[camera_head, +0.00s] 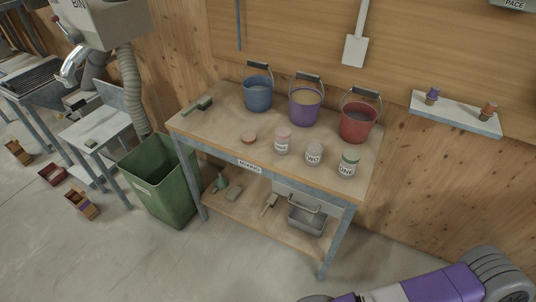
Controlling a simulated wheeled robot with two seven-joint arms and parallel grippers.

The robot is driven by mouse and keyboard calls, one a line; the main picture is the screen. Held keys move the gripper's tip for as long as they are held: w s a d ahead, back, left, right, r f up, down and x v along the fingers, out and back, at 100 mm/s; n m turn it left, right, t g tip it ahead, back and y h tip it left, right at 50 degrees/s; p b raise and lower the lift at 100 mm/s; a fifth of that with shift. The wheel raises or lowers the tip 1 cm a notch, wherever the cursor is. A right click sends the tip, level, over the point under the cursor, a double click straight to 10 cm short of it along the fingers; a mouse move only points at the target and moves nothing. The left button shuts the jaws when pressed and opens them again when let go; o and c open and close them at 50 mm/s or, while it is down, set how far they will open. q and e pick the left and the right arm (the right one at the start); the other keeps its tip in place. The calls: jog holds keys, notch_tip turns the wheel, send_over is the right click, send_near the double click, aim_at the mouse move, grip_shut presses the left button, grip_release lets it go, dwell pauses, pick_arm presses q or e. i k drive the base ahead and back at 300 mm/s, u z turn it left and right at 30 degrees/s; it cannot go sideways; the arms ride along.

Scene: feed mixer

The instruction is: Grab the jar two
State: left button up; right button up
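Jar two (314,158) is a small clear jar with a label that reads TWO. It stands upright on the wooden top of the workbench (222,121), near the front edge. Jar one (347,168), with a green lid, stands just to its right. A jar with a pinkish lid (282,145) stands to its left; its label is too small to read. No gripper is at the jars. A purple and grey arm of mine shows at the bottom right, but its fingertips are out of view. My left gripper is not in view.
A blue bucket (257,97), a purple bucket (304,110) and a red bucket (357,126) stand behind the jars. A small round brown disc (249,138) lies left of them. A green bin (163,190) stands left of the bench. The floor in front is clear.

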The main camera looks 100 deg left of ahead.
aim_at(314, 153)
jog(key=u, duration=1.05)
jog(key=k, duration=1.05)
jog(key=u, duration=1.2)
jog(key=k, duration=0.25)
jog(key=u, duration=0.25)
